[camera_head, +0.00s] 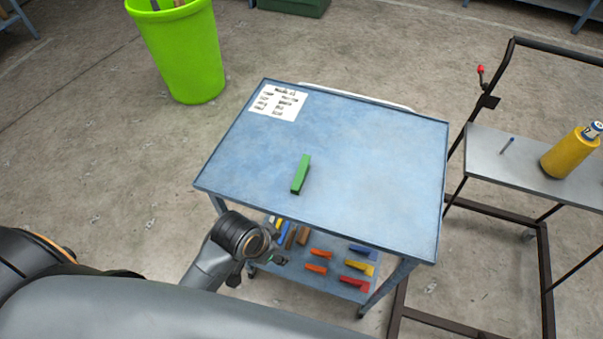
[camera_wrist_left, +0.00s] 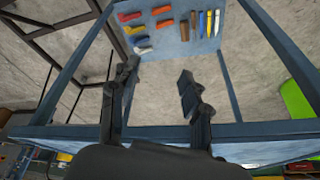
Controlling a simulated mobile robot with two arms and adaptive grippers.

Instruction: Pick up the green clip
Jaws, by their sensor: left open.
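The green clip (camera_head: 301,174) lies alone on the blue top of the cart (camera_head: 370,150), left of its middle and nearer the front edge. My left gripper (camera_head: 277,257) is at the cart's front left side, on the near side of the top and apart from the clip. In the left wrist view my left gripper (camera_wrist_left: 158,80) has its two dark fingers spread with nothing between them. The green clip cannot be made out in that view. My right gripper is not in view.
The cart's lower shelf (camera_wrist_left: 207,37) holds several coloured clips. A paper label (camera_head: 277,102) lies on the top's back left corner. A green bin (camera_head: 185,55) stands behind left. A dark-framed trolley (camera_head: 480,150) with a yellow cylinder (camera_head: 568,155) stands right. The top around the clip is clear.

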